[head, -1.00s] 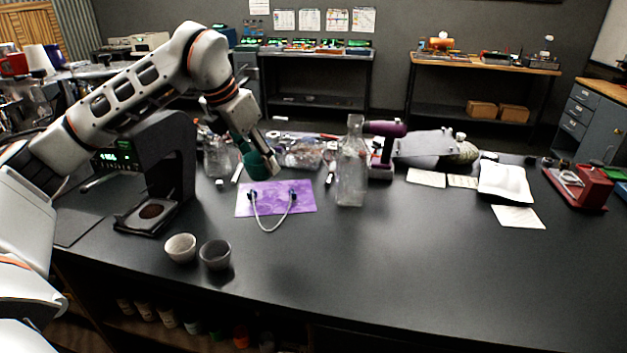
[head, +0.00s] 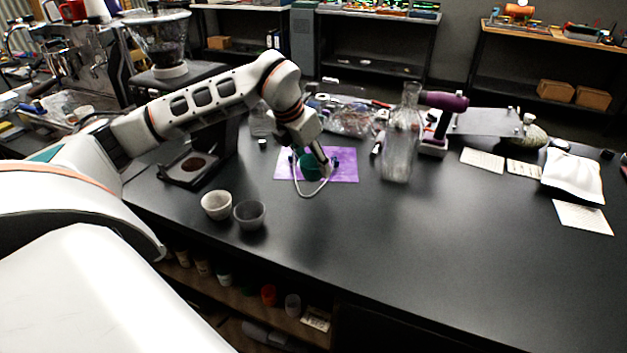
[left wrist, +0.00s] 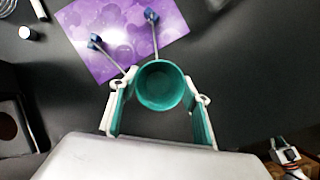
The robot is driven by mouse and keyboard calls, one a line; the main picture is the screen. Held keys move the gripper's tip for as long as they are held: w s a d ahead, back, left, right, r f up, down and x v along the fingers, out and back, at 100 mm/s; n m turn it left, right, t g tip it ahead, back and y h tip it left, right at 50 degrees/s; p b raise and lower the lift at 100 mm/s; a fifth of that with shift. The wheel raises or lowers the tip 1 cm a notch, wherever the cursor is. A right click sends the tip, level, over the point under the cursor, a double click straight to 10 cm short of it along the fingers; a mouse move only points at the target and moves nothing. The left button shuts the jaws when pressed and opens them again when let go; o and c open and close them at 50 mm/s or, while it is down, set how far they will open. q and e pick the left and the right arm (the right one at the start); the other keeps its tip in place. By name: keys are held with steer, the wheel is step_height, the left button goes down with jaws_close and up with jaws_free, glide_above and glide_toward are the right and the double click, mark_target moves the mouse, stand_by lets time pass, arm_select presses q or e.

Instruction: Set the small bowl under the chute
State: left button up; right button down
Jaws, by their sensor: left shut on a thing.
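My left gripper (left wrist: 160,105) is shut on a green cup (left wrist: 161,86), its fingers on either side of the round rim. The cup looks empty. In the head view the arm partly hides the green cup (head: 311,167), which is in front of the purple mat. Two small bowls, one pale (head: 216,205) and one grey (head: 249,215), stand side by side near the front edge. A black machine (head: 188,170) with a low tray stands left of the mat; my arm hides its upper part, and I cannot make out a chute. What seems my right gripper shows small at the wrist view's lower right.
Papers (head: 482,161) and a white cushion-like thing (head: 573,178) lie further right. The table's front middle is clear.

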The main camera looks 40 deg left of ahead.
mark_target(313, 180)
arm_select(q)
steer(key=shift+f, duration=2.9)
steer(key=shift+f, duration=0.15)
steer(key=o, duration=1.2)
steer(key=shift+c, duration=0.2)
